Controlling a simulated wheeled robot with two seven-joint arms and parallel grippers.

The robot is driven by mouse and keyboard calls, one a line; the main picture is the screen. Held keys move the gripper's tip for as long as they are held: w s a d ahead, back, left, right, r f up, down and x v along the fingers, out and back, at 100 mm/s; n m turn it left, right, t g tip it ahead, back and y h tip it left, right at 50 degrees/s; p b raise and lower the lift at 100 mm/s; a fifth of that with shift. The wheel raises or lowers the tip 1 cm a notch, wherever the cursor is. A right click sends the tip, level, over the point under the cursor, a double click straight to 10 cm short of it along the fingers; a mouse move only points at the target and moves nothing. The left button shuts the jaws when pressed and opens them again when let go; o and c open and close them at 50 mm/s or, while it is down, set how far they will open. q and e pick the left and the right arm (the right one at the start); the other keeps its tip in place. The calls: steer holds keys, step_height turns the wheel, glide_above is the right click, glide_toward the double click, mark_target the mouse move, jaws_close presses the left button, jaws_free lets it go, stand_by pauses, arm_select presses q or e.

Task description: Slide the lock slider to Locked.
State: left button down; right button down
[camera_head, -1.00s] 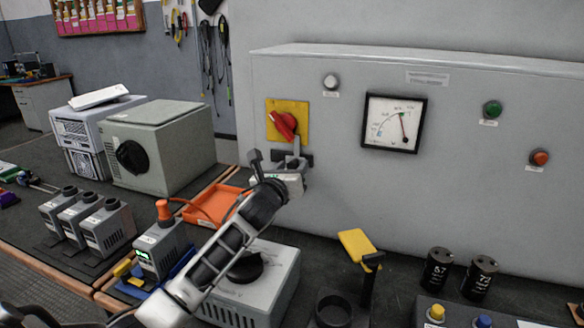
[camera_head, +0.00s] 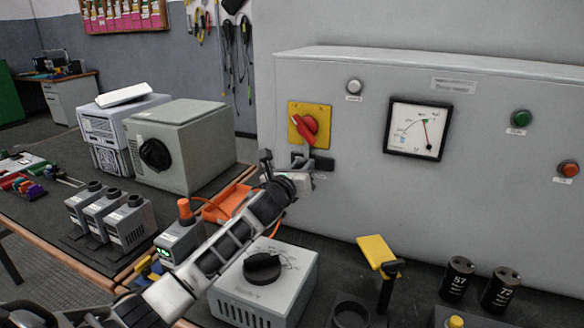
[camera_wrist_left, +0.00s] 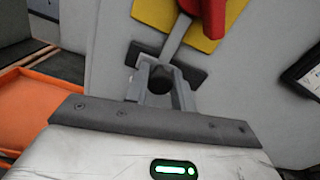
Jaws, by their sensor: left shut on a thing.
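The lock slider (camera_wrist_left: 160,86) is a dark round knob on a dark track (camera_head: 322,163) on the grey cabinet's front. A yellow plate (camera_head: 294,131) with a red rotary handle (camera_head: 306,127) sits just above it. In the left wrist view a grey strip (camera_wrist_left: 177,40) runs from under the red handle down to the track. My left gripper (camera_head: 288,164) is shut on the knob, with a finger on each side of it, near the track's left part. The gripper partly hides the track in the head view. I cannot read any slider marking. My right gripper is not in view.
The grey cabinet (camera_head: 400,205) carries a meter (camera_head: 418,128) and several lamps or buttons. A yellow-topped stand (camera_head: 377,251) and black capacitors (camera_head: 457,279) stand to the right.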

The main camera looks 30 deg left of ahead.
arm_select(q)
steer(key=shift+a, duration=0.3)
steer(key=c, duration=1.2)
jaws_free()
steer(key=shift+a, duration=0.1)
steer(key=shift+s, duration=0.1)
steer(key=s+d, duration=0.1)
steer(key=s, duration=0.9)
steer(key=s+d, duration=0.1)
steer(key=s, duration=0.4)
steer(key=shift+s+d, duration=0.35)
